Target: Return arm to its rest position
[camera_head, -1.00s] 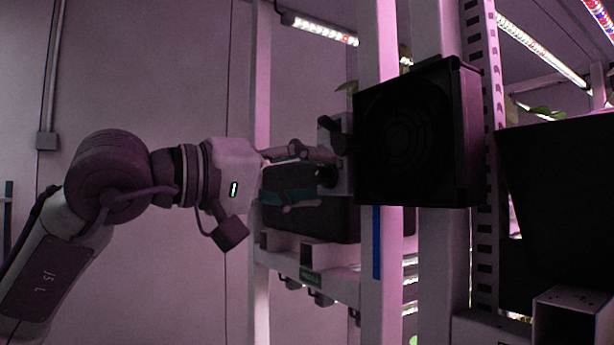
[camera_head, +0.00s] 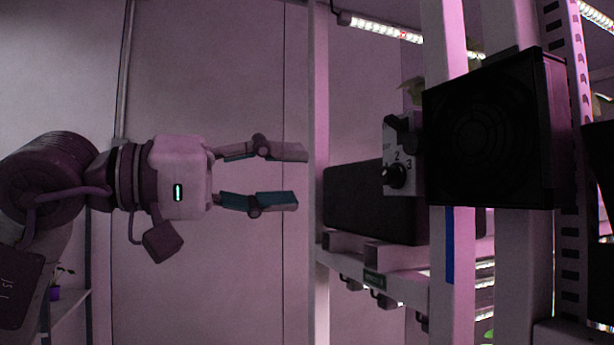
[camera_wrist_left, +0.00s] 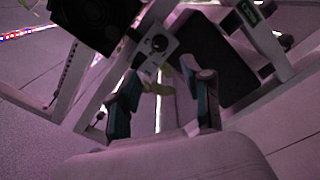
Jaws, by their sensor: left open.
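My left gripper (camera_head: 292,176) is open and empty in the head view, level and pointing right. A control box (camera_head: 396,160) with a dark knob and printed numbers is beside a black fan (camera_head: 490,130). The control box (camera_wrist_left: 158,45) also shows beyond the fingers in the left wrist view. My right gripper is not in view.
White rack posts (camera_head: 447,270) stand on the right, with a dark planter (camera_head: 350,205) on a rail behind. Lit strips (camera_head: 385,28) run above. A small purple pot (camera_head: 55,293) is on a shelf at the lower left. The wall side around my gripper is free.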

